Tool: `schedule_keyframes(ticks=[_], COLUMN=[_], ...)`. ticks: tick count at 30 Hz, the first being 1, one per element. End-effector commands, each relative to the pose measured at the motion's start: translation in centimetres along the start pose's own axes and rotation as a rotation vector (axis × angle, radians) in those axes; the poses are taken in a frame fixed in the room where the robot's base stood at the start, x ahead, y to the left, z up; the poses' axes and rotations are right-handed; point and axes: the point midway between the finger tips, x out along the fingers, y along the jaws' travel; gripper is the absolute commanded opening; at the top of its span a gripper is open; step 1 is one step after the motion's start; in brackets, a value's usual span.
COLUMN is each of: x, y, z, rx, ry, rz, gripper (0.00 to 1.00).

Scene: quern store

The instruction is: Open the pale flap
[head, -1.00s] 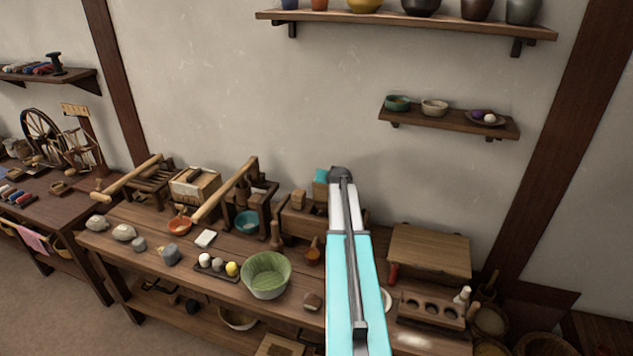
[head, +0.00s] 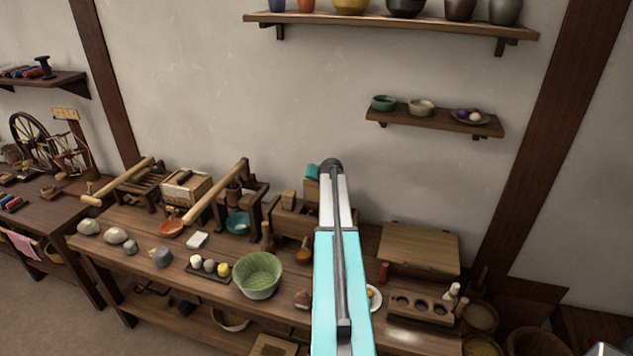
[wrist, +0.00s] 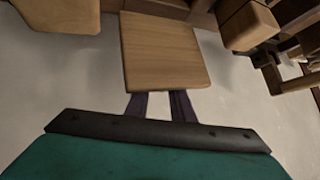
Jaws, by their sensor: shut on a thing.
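In the wrist view the pale flap (wrist: 165,50) is a light wooden panel directly ahead of my gripper (wrist: 161,103). Its near edge is at the two dark fingers, which are close together and shut on it. How deep the grip is cannot be seen. In the head view my raised arm stands in front of the middle of the bench and hides the gripper and most of the flap's surroundings.
The long wooden bench (head: 140,262) is crowded. A green bowl (head: 260,275), a wooden box with a sloping lid (head: 420,248) and a rack with round holes (head: 420,308) stand near my arm. A small wall shelf (head: 433,122) hangs above at the right.

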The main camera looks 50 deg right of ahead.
Motion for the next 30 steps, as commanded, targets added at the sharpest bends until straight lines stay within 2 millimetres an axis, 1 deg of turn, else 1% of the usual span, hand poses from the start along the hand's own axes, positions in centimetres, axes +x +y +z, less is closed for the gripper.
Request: schedule_keyframes(ticks=[1, 2, 3, 6, 23, 30], x=[0.3, 0.3, 0.3, 0.3, 0.0, -1.3], y=[1.0, 1.1, 1.1, 1.2, 0.7, 0.6], z=[1.2, 1.2, 1.2, 1.1, 0.6, 0.6], rx=[0.001, 0.001, 0.001, 0.002, 0.001, 0.001], ry=[-0.025, -0.024, -0.024, -0.024, -0.016, -0.014], rz=[0.012, 0.012, 0.012, 0.013, 0.007, 0.006], gripper=[0.0, 0.0, 0.23, 0.39, 0.39, 0.39])
